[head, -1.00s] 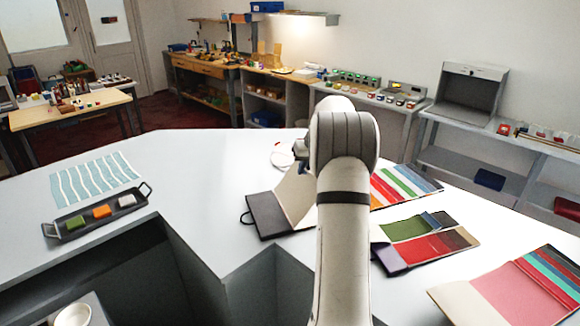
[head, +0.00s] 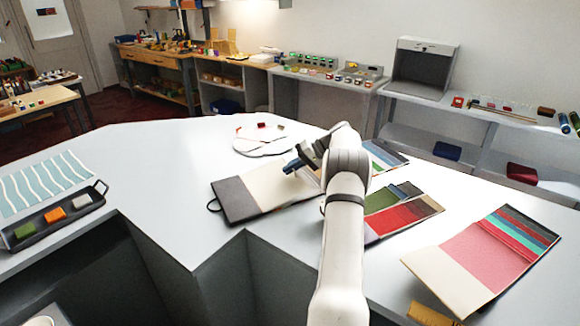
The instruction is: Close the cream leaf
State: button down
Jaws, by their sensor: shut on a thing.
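A swatch folder lies on the white counter in the middle of the head view. It has a dark grey panel (head: 236,199) with a black loop at its left end, and the cream leaf (head: 268,186) beside that panel. The leaf looks low, nearly flat; I cannot tell whether its right part is still lifted. My gripper (head: 290,170) is over the leaf's far side, shut on the leaf. My own arm hides the folder's right part, and striped swatches (head: 384,155) show beyond it.
A green and red swatch folder (head: 405,217) lies to the right. A pink folder (head: 475,255) with striped swatches lies at the near right. A round white plate (head: 262,148) is behind the leaf. A dark tray (head: 58,220) with coloured blocks sits left. The counter between is clear.

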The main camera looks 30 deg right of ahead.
jog(key=shift+f, duration=0.6)
jog(key=c, duration=1.9)
grip_release()
jog(key=shift+a, duration=0.1)
jog(key=shift+s+d+r+b, duration=0.15)
jog(key=shift+d+r+b, duration=0.2)
jog(key=shift+d, duration=0.15)
jog(key=b+v, duration=0.1)
jog(key=v, duration=0.5)
jog(key=shift+s+d+r, duration=0.15)
jog(key=shift+d, duration=0.1)
